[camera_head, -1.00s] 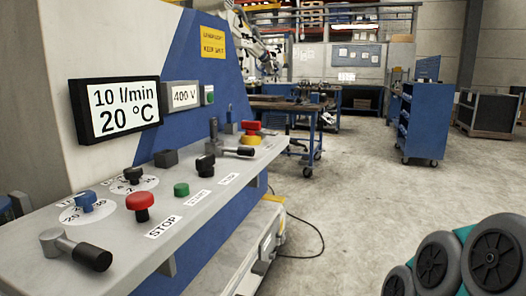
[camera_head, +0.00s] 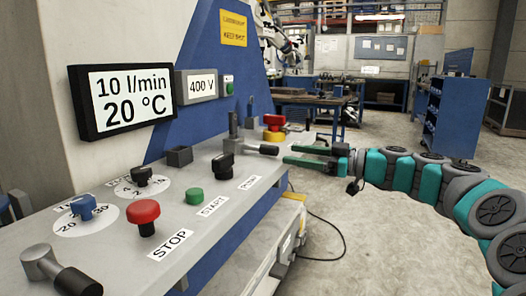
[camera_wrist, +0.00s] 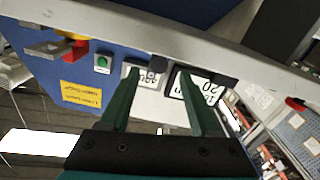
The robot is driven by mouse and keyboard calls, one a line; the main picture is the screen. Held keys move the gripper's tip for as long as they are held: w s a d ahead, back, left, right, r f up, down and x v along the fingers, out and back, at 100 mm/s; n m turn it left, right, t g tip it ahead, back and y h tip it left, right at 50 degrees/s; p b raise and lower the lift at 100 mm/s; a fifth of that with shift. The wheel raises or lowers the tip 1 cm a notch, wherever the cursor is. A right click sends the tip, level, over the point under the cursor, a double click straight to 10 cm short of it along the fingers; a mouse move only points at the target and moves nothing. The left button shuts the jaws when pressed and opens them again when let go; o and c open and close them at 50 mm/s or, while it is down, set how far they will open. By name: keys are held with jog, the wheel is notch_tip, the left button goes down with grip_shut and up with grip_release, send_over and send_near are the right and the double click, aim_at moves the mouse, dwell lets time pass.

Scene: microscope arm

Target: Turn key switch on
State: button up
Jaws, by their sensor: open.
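A sloped grey control panel (camera_head: 235,190) carries several controls. Toward its far end a red handle (camera_head: 273,121) stands on a yellow base; it also shows upside down at the upper left of the wrist view (camera_wrist: 75,47). A black switch (camera_head: 222,160) sits nearer, behind the white labels. I cannot tell for certain which control is the key switch. My gripper (camera_head: 287,154) is open and empty, its green fingers reaching in from the right at the panel's far right edge, close to a black-gripped lever (camera_head: 262,149). In the wrist view its fingers (camera_wrist: 157,73) point toward the displays.
A red stop button (camera_head: 143,213), a green button (camera_head: 194,195), a blue knob (camera_head: 84,205) and a black dial (camera_head: 142,174) fill the near panel. Another lever (camera_head: 60,270) lies at the front left. Displays (camera_head: 126,97) hang on the wall behind. Open floor lies right.

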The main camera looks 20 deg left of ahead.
aim_at(269, 155)
jog(key=a, duration=0.2)
jog(key=a+p, duration=0.1)
jog(key=a, duration=0.4)
jog(key=shift+w+a+p, duration=0.35)
jog(key=shift+a+p, duration=0.05)
grip_shut()
dwell(1.1)
